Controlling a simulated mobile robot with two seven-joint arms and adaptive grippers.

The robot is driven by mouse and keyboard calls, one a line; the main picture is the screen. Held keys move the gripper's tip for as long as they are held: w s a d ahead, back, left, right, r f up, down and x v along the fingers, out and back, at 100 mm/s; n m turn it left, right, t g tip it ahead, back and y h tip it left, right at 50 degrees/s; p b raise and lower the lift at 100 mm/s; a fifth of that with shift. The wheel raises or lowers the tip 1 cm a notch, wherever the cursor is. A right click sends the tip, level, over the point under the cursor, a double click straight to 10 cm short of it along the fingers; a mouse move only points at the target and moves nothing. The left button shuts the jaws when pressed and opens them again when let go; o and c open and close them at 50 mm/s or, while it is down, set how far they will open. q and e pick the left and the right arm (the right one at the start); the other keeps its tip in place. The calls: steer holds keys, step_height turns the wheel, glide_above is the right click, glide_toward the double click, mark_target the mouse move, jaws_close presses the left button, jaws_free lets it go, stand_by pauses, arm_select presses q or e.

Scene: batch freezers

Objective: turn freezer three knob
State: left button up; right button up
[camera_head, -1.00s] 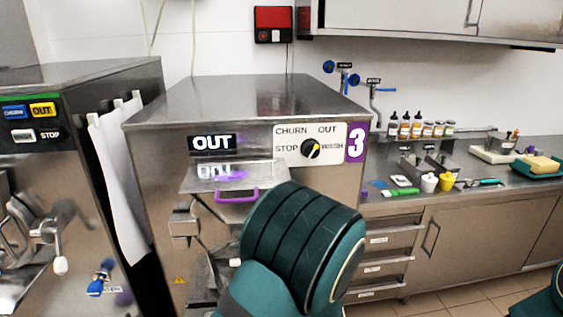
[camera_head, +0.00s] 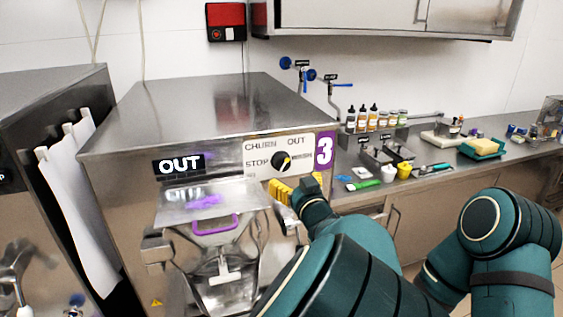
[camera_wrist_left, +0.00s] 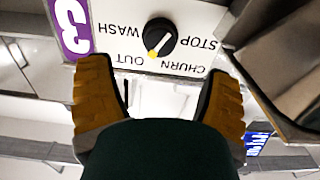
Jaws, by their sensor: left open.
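The freezer three knob (camera_head: 281,161) is a round black dial with a yellow pointer, on a white panel (camera_head: 252,168) marked CHURN, OUT, STOP and WASH beside a purple 3. Its pointer is turned toward OUT. The knob also shows upside down in the left wrist view (camera_wrist_left: 163,33). My left gripper (camera_head: 296,190) has yellow-padded fingers and is just below the panel in the head view. In the left wrist view my open left gripper (camera_wrist_left: 160,72) has its fingers apart on either side of the knob's line, with nothing between them. My right gripper is out of view.
Freezer three's display (camera_head: 178,164) reads OUT. Below it are a steel hopper lid with a purple handle (camera_head: 215,225) and a spout. A counter (camera_head: 440,170) with bottles, cups and tools runs right. Another freezer (camera_head: 50,95) stands left.

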mark_target(283, 166)
arm_select(q)
steer(key=x, duration=0.9)
steer(key=shift+p, duration=0.35)
steer(key=c, duration=1.2)
